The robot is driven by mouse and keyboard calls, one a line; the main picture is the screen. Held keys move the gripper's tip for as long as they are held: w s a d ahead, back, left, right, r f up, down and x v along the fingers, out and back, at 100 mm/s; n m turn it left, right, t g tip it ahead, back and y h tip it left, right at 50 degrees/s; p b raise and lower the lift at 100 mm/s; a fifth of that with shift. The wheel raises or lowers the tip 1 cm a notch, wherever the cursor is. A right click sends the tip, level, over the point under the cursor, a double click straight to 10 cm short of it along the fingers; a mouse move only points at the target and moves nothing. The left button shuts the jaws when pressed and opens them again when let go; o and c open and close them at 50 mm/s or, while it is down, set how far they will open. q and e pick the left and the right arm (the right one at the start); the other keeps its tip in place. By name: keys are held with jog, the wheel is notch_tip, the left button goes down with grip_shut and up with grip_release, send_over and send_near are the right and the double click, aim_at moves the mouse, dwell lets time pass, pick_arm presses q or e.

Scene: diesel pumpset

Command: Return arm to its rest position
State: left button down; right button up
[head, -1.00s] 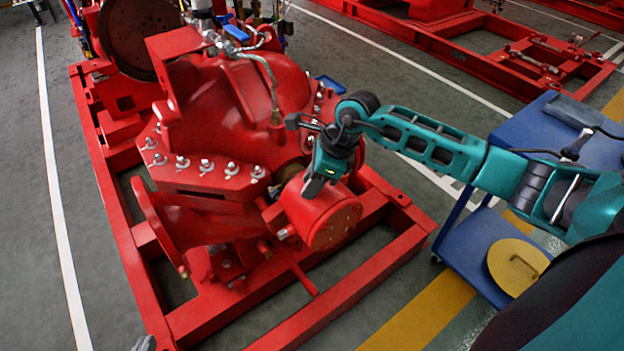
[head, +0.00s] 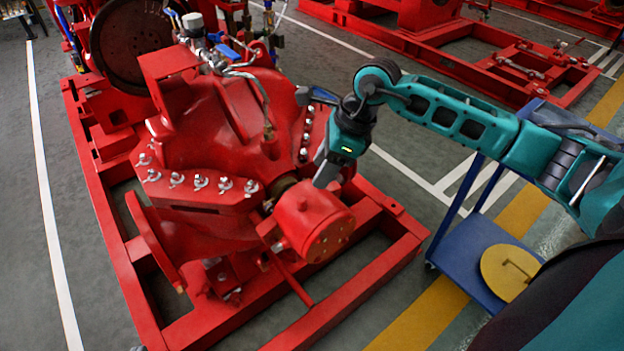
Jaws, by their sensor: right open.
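My right arm (head: 465,112) reaches in from the right over the right side of the red pumpset. My right gripper (head: 322,172) points down above and just behind the red cylindrical housing (head: 316,226). Its fingers are open and I see nothing between them. I cannot tell whether a fingertip touches the housing. The red pump casing (head: 215,130) with its row of silver wing nuts (head: 200,182) is to the left of the gripper. My left gripper is not in view.
The red base frame (head: 372,300) surrounds the pump. A blue trolley (head: 462,262) with a yellow disc (head: 510,272) on its lower shelf stands at the right, partly behind my arm. Other red frames (head: 450,50) lie at the back. Grey floor is clear at the left.

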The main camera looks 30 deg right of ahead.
jog(key=shift+v, duration=1.75)
